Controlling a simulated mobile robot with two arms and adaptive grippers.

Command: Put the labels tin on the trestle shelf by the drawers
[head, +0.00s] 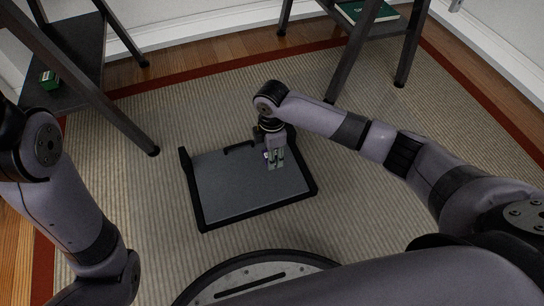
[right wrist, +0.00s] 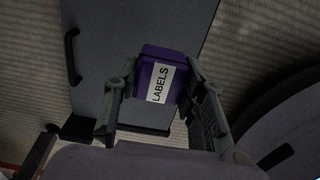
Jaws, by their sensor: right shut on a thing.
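The labels tin (right wrist: 158,76) is a small purple box with a white "LABELS" sticker. In the right wrist view it sits between the two fingers of my right gripper (right wrist: 162,100), which is shut on it. In the head view my right gripper (head: 275,160) points down over a grey tray, and only a sliver of purple shows at its fingers. I cannot tell whether the tin touches the tray. Dark trestle frames with shelves stand at the upper left (head: 72,50) and upper right (head: 390,32). No drawers show. My left arm shows, but its gripper is out of frame.
The grey tray (head: 225,190) with a black rim and handles lies in front of my round base. A small green box (head: 49,80) sits on the left shelf, a green book (head: 367,12) on the right one. The striped rug (head: 340,220) is clear around the tray.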

